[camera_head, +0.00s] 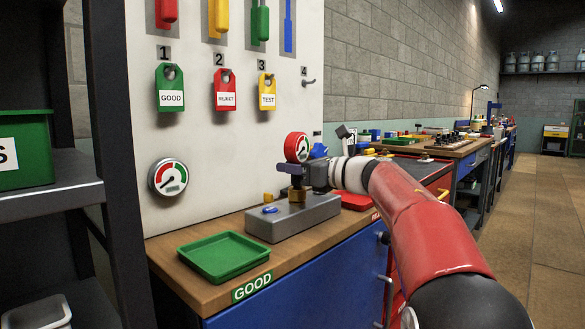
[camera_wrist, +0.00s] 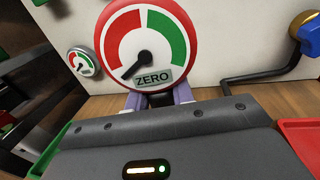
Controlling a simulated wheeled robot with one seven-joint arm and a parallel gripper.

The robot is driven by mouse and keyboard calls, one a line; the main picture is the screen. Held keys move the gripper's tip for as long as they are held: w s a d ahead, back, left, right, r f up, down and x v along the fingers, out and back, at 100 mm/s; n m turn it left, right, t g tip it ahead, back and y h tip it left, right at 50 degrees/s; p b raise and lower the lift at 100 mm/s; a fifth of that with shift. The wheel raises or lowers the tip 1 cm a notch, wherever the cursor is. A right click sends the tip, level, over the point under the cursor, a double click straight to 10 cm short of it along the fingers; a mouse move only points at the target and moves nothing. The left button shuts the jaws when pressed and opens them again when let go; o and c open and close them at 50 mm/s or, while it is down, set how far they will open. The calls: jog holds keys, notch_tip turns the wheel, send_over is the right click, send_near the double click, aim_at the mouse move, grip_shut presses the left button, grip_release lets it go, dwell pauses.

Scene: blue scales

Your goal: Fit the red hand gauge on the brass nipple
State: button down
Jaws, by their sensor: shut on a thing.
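My gripper (camera_head: 297,176) is shut on the red hand gauge (camera_head: 297,147), holding it upright above the grey block on the bench. In the wrist view my fingers (camera_wrist: 157,98) close just below the gauge's round dial (camera_wrist: 150,35). The dial is white, red and green, marked ZERO, with its needle at lower left.
A green tray (camera_head: 224,257) lies left of the block, a red tray (camera_head: 354,201) behind it at right. A fixed gauge (camera_head: 168,177) hangs on the white panel, below GOOD (camera_head: 170,88), REJECT (camera_head: 225,92) and TEST (camera_head: 267,93) tags. A small blue piece (camera_head: 270,210) is on the block.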

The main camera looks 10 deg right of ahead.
jog(key=shift+f, duration=0.15)
jog(key=c, duration=1.1)
grip_release()
